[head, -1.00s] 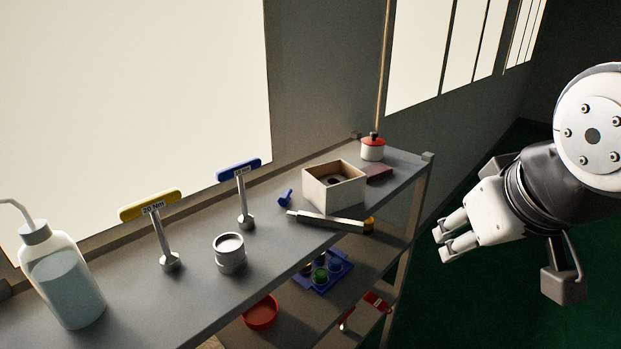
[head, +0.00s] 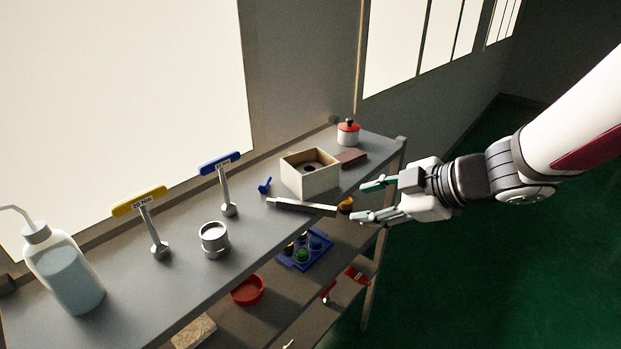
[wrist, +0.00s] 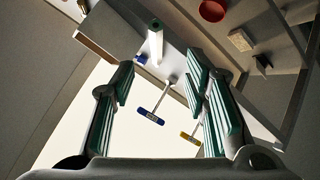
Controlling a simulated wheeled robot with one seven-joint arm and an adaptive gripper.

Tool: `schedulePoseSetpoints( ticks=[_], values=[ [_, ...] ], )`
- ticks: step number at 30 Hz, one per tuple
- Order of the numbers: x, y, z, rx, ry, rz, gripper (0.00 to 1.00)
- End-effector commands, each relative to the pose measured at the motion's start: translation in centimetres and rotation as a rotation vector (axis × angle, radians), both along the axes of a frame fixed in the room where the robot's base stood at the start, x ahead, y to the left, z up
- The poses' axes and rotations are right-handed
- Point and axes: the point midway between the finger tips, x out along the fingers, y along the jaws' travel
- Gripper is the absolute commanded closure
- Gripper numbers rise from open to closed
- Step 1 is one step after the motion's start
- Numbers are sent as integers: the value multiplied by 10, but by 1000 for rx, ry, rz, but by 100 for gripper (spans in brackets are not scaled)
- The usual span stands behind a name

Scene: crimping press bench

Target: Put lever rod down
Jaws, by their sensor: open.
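In the wrist view the rod (wrist: 155,42) appears as a pale bar beyond and between the spread fingers of my gripper (wrist: 160,72).
An open wooden box (head: 311,180) stands behind the rod, with a red-lidded pot (head: 348,133) and a brown block (head: 351,157) to the right. Blue-handled (head: 225,185) and yellow-handled (head: 149,225) tools, a metal cup (head: 214,240) and a bottle (head: 66,277) stand left. Lower shelves hold a red bowl (head: 247,291).

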Motion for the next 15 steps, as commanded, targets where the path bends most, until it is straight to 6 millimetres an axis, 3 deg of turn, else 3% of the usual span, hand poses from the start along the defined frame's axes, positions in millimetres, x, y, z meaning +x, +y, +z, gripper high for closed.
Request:
schedulePoseSetpoints(
  ticks=[7,15],
  values=[
    [25,30,-32,-1,2,1,58],
    [37,46,-46,-2,0,0,58]
  ],
)
